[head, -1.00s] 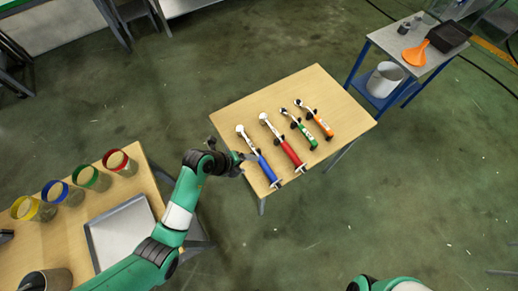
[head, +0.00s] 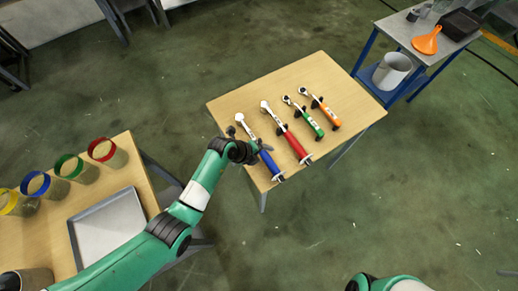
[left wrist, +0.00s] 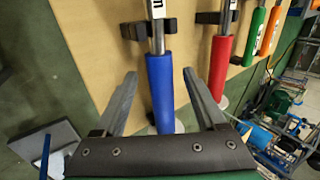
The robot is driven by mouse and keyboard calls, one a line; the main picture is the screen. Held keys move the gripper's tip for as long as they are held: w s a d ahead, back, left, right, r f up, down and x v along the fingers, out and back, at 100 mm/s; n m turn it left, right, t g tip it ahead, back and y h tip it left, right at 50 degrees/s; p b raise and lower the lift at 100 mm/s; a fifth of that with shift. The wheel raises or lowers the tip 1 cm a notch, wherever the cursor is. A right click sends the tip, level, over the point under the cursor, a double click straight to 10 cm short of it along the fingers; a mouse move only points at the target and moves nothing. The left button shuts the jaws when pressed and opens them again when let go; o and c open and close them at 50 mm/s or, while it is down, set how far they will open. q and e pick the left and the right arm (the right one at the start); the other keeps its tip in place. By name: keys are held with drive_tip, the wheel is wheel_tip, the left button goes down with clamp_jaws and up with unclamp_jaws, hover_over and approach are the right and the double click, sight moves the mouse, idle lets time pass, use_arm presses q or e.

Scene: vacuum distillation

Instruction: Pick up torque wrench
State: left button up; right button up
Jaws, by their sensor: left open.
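Several torque wrenches lie side by side on a wooden table: one with a blue handle (head: 269,164), one red (head: 296,146), one green (head: 314,126) and one orange (head: 329,114). Their metal heads point to the upper left. My left gripper (head: 252,150) is at the blue-handled wrench and partly covers it in the head view. In the left wrist view my open gripper (left wrist: 160,73) has its fingers on either side of the blue handle (left wrist: 160,88), with gaps. The red handle (left wrist: 220,66) is right of the fingers. My right gripper is out of view.
Black holders (left wrist: 209,18) support the wrenches above the wooden table (head: 235,103). At left, another table holds a metal tray (head: 109,232) and several colour-rimmed jars (head: 74,168). Open floor lies between.

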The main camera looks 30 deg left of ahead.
use_arm(q)
clamp_jaws()
idle(0.3)
idle(1.1)
drive_tip(key=shift+w+r, duration=0.1)
drive_tip(key=shift+r, duration=0.1)
